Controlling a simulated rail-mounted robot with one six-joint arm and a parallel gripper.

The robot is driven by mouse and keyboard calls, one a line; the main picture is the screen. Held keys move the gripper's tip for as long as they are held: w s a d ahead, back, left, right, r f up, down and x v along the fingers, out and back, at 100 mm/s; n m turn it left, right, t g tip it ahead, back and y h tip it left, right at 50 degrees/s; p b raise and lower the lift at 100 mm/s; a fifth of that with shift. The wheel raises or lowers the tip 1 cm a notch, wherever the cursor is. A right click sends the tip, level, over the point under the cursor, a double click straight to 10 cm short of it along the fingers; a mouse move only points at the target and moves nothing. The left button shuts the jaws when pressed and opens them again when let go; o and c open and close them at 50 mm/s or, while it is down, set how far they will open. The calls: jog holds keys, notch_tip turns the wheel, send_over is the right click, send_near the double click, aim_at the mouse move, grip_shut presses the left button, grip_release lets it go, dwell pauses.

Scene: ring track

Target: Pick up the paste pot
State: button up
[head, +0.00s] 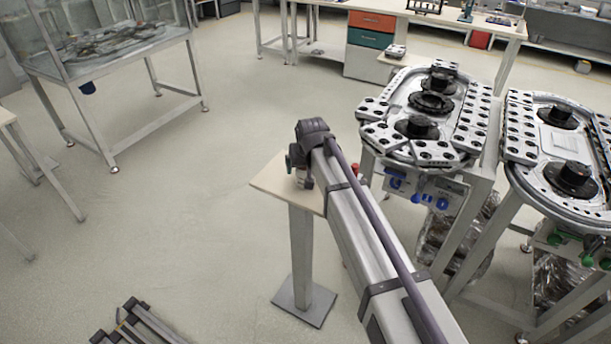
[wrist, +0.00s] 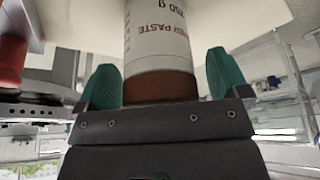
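The paste pot (wrist: 160,45) is a white cylinder with printed lettering and a brown-red end band, seen upside down in the wrist view. The pale top of the small stand (head: 268,180) shows behind it in that view. My gripper (wrist: 163,62) has its two teal fingers on either side of the pot, with a narrow gap visible at the right finger. The left finger is very close to the pot, and I cannot tell if it touches. In the head view my gripper (head: 291,158) is over the small stand, and my arm hides the pot.
A red object (head: 357,168) sits by the stand's right side, and shows at the left of the wrist view (wrist: 10,62). Ring-track tables (head: 385,112) stand close on the right. Dark bars (head: 135,325) lie at the bottom left. The floor left of the stand is clear.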

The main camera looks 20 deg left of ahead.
jog(key=c, duration=1.1)
notch_tip(320, 180, up, 10)
jog(key=p, duration=1)
jog(key=shift+r, duration=0.25)
